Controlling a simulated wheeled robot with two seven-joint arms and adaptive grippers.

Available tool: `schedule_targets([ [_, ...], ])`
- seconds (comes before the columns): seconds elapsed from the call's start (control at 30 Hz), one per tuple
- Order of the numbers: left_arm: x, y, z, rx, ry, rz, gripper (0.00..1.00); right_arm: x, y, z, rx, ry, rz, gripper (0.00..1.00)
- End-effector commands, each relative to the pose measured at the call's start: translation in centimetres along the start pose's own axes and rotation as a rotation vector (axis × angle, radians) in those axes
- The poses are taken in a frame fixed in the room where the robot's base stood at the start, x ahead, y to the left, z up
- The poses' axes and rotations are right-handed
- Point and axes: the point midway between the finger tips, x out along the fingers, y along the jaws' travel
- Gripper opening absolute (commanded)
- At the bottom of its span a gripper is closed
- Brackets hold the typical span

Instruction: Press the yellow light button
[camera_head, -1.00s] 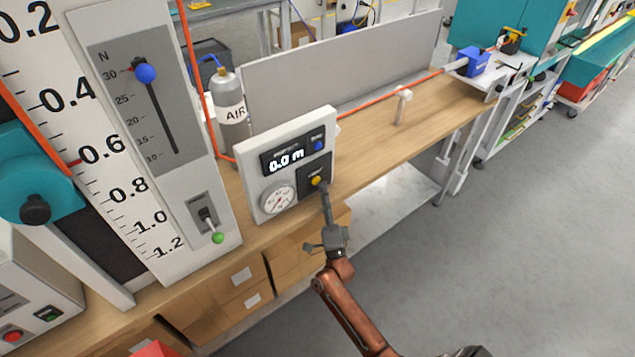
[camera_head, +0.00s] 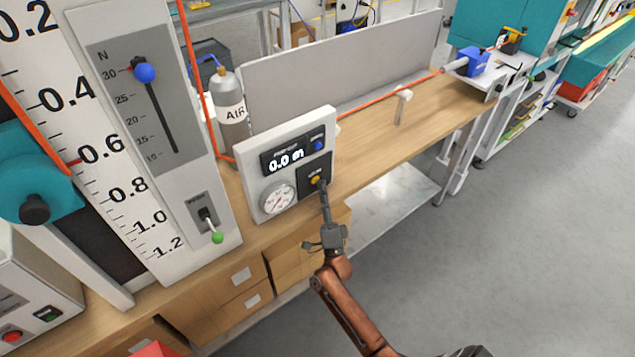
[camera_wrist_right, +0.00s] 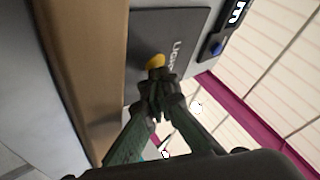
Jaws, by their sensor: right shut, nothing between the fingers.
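The yellow light button (camera_head: 315,180) sits on a dark plate (camera_head: 306,190) at the lower right of a white panel box (camera_head: 248,174) on the bench. It also shows in the right wrist view (camera_wrist_right: 156,61), right at the fingertips. My right gripper (camera_head: 324,186) is shut and empty. Its tips are at the button, touching it or very nearly; I cannot tell which. In the right wrist view the fingertips (camera_wrist_right: 155,80) overlap the button's lower edge. My left gripper is not in view.
The panel also has a "0.0 m" display (camera_head: 286,161), a blue button (camera_head: 319,145) and a round gauge (camera_head: 279,199). An AIR bottle (camera_head: 231,112) stands behind it. A green-tipped lever (camera_head: 217,237) is to the left. The wooden bench (camera_head: 375,145) has free room to the right.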

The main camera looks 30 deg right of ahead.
Motion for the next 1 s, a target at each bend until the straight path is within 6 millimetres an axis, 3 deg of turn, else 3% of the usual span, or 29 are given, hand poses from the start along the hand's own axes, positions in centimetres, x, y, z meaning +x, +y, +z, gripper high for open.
schedule_targets([
  [0.37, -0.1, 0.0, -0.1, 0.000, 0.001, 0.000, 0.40, 0.2, -0.1, 0.1, 0.001, -0.002, -0.001, 0.00],
  [1.0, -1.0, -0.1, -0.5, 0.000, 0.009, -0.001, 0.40, -1.2, -1.2, -0.9, -0.001, -0.002, 0.000, 0.00],
])
